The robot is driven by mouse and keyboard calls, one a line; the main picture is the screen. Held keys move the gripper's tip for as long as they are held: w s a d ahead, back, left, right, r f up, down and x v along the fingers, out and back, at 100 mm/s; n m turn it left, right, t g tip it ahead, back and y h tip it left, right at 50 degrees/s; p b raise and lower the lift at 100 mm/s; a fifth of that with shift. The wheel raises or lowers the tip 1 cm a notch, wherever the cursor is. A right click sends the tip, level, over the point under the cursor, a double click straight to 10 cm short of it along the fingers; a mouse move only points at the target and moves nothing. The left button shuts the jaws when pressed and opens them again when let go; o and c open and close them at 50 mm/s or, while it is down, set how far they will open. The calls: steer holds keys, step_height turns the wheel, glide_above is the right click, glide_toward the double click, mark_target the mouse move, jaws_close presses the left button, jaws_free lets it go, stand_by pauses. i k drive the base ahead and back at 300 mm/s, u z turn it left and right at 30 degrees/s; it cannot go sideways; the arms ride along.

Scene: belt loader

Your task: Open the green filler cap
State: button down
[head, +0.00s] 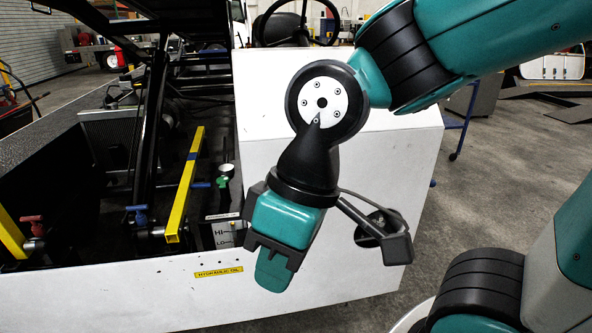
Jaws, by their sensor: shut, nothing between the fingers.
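The green filler cap (223,181) is a small green knob on top of a pale grey tank with HI and LO marks, in the open bay of the white loader. A small round gauge-like part sits just above it. My gripper (273,272) is shut and empty. It hangs in front of the white side panel, to the right of the cap and lower in the picture, apart from it. My gripper's body hides part of the panel but not the cap.
A yellow bar (184,190) stands just left of the cap, and another yellow bar (12,232) is at far left. Blue (138,214) and red (33,224) valve handles lie left. The white panel (340,130) rises on the right. A HYDRAULIC OIL label (219,272) is below.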

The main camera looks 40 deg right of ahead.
mark_target(223, 180)
steer(key=z, duration=0.3)
steer(key=i, duration=1)
steer(key=u, duration=0.6)
steer(key=i, duration=0.7)
steer(key=u, duration=0.65)
